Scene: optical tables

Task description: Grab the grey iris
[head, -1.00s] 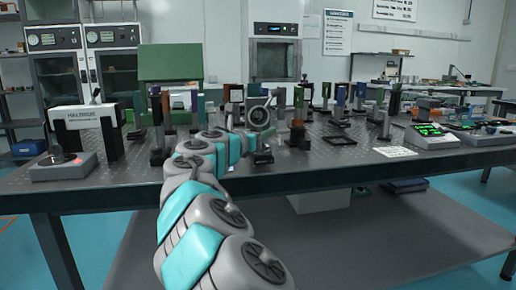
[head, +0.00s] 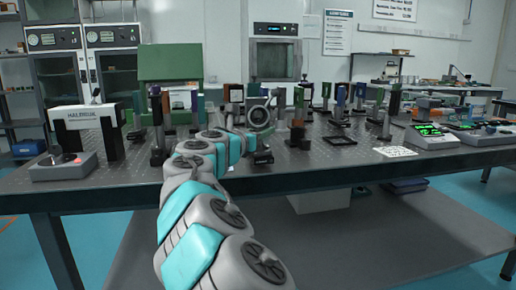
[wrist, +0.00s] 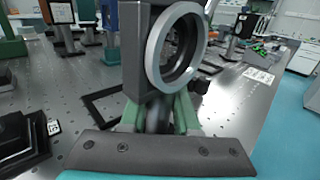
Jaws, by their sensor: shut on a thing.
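The grey iris (wrist: 153,58), a light grey ring in a dark mount on a post, stands upright in front of the wrist camera. It also shows near the middle of the table in the head view (head: 259,116). My gripper (wrist: 158,118) is shut on the iris at its post, below the ring, with a green finger on each side. The foot of the post is hidden behind my gripper in the wrist view.
The optical table (head: 330,170) holds several posts and mounts behind and beside the iris. A flat black frame (head: 408,168) and a white patterned sheet (head: 395,151) lie to the right.

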